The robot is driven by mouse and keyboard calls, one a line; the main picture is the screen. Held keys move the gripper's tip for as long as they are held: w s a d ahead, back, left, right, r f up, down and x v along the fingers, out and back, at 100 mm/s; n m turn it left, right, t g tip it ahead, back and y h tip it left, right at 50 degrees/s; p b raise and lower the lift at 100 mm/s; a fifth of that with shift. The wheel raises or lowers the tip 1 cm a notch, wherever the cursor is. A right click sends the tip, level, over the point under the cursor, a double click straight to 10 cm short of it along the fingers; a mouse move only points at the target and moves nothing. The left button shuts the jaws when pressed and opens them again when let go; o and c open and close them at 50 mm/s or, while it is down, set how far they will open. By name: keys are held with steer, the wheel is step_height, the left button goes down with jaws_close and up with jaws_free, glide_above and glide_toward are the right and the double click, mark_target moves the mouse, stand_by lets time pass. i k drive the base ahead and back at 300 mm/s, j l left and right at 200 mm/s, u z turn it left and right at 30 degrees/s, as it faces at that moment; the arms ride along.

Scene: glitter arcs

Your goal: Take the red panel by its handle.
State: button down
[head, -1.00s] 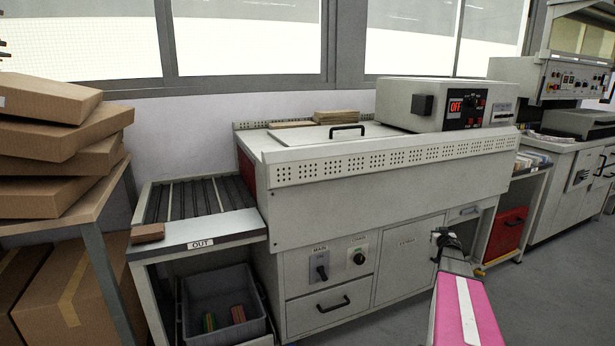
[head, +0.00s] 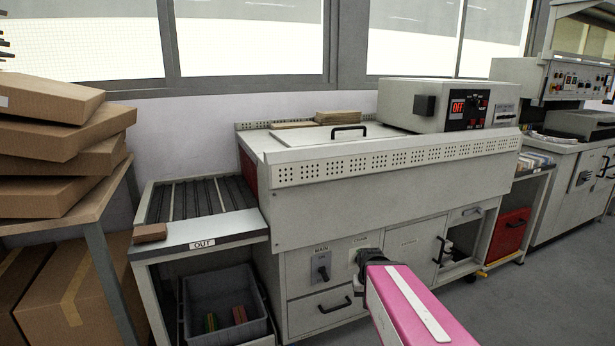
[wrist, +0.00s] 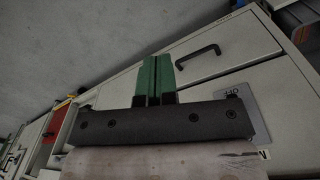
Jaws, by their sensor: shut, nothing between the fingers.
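The red panel (head: 507,236) is upright in the lower part of the stand right of the large machine, with a dark handle (head: 517,222) near its top. It also shows in the wrist view (wrist: 59,122) as a small red patch at the far left. My gripper (wrist: 154,78) has green fingers pressed together with nothing between them. In the head view my gripper (head: 364,260) is in front of the machine's lower front, beside the CHAIN knob and well left of the red panel, apart from it. My pink arm hides part of the machine's lower front.
A drawer with a black handle (wrist: 198,58) lies close to my fingers. The large machine (head: 390,190) fills the middle. A grey bin (head: 222,305) stands under the OUT conveyor (head: 200,205). Cardboard boxes (head: 50,170) are stacked at left. Floor (head: 510,305) at right is clear.

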mark_target(509, 228)
steer(key=z, duration=1.4)
steer(key=i+l, duration=0.2)
steer(key=i, duration=0.5)
steer(key=i+l+z, duration=0.1)
steer(key=i+l, duration=0.15)
steer(key=i, duration=0.45)
steer(key=i+l, duration=0.15)
steer(key=i, duration=0.55)
steer(key=i+l+z, duration=0.1)
steer(key=i, duration=0.65)
